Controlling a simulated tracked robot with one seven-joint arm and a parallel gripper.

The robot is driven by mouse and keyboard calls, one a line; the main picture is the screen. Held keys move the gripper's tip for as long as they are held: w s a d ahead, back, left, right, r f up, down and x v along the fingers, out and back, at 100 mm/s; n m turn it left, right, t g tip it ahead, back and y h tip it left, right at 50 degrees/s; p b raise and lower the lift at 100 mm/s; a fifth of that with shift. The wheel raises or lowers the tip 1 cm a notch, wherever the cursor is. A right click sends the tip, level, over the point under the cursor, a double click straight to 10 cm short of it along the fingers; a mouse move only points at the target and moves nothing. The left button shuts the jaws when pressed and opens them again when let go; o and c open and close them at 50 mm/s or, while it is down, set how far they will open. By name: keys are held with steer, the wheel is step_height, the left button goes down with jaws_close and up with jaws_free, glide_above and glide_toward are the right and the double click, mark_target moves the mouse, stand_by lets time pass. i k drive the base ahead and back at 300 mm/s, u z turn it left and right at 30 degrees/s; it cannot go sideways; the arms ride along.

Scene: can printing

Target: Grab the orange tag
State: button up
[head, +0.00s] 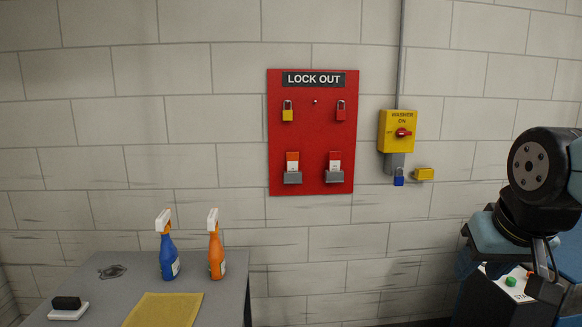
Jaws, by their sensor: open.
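The orange tag (292,161) has an orange-red top and a white lower part. It stands in the left grey holder (292,178) on the red lockout board (314,118) on the wall. A similar tag with a redder top (335,160) stands in the right grey holder (335,177). My arm is at the right edge of the head view. My gripper (546,272) appears as dark finger-like parts below the arm, partly hidden and cut off. It is open, well right of and lower than the orange tag, and not touching it.
A yellow padlock (288,114) and a red padlock (340,114) hang on the board. A yellow switch box (397,131) is to its right. A grey table (100,270) at lower left holds blue (168,257) and orange (216,256) spray bottles. The space before the board looks clear.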

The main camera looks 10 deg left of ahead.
mark_target(292, 158)
steer(key=i, duration=1.45)
steer(key=z, duration=0.05)
